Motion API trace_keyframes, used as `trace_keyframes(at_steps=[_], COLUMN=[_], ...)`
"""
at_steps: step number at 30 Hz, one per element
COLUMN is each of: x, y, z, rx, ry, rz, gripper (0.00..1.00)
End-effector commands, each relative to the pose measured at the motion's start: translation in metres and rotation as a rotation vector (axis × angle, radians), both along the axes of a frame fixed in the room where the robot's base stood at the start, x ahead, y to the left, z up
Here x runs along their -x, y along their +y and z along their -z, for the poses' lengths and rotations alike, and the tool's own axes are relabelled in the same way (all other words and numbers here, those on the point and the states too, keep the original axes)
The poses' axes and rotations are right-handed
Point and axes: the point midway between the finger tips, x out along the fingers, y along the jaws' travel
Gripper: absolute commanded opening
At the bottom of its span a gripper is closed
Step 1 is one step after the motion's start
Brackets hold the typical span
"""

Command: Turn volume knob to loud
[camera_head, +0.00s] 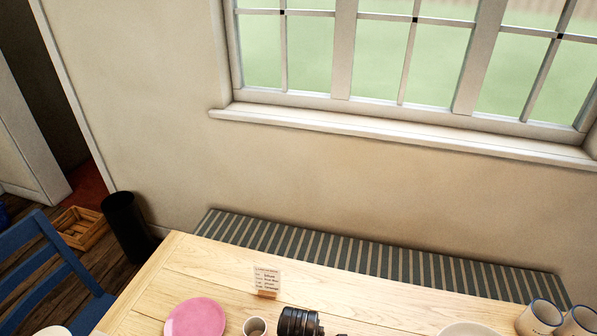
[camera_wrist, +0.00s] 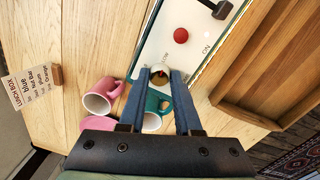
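In the wrist view, my gripper (camera_wrist: 161,73) reaches toward a white panel (camera_wrist: 213,35) with its two blue fingers. A small round knob (camera_wrist: 160,77), metallic with a dark lower part, shows between the fingertips. The fingertips are on either side of it with little or no visible gap; I cannot tell whether they touch it. Small lettering stands by the knob, too blurred to read surely. The panel also has a red round button (camera_wrist: 181,35), an "ON" label and a black lever (camera_wrist: 216,9). The head view shows neither panel nor knob.
A lunch-box card (camera_wrist: 30,85) stands left. A wooden tray (camera_wrist: 232,97) lies right. The head view shows a pink plate (camera_head: 196,318) and a striped bench (camera_head: 370,256).

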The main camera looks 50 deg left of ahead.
Motion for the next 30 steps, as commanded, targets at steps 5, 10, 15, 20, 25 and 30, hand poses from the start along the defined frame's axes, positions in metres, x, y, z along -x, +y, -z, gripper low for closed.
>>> trace_keyframes(at_steps=[5, 10, 15, 20, 25, 30], x=[-0.0001, 0.0000, -0.0001, -0.0002, 0.0001, 0.0004], y=[-0.0001, -0.0001, -0.0001, -0.0002, -0.0001, 0.0004], z=[-0.0001, -0.0002, -0.0006, -0.0010, -0.0015, -0.0012], rx=[0.000, 0.000, 0.000, 0.000, 0.001, 0.001], ry=[0.000, 0.000, 0.000, 0.000, 0.001, 0.000], rz=[0.000, 0.004, 0.039, 0.120, 0.253, 0.412], gripper=[0.00, 0.00, 0.00, 0.00, 0.00, 0.00])
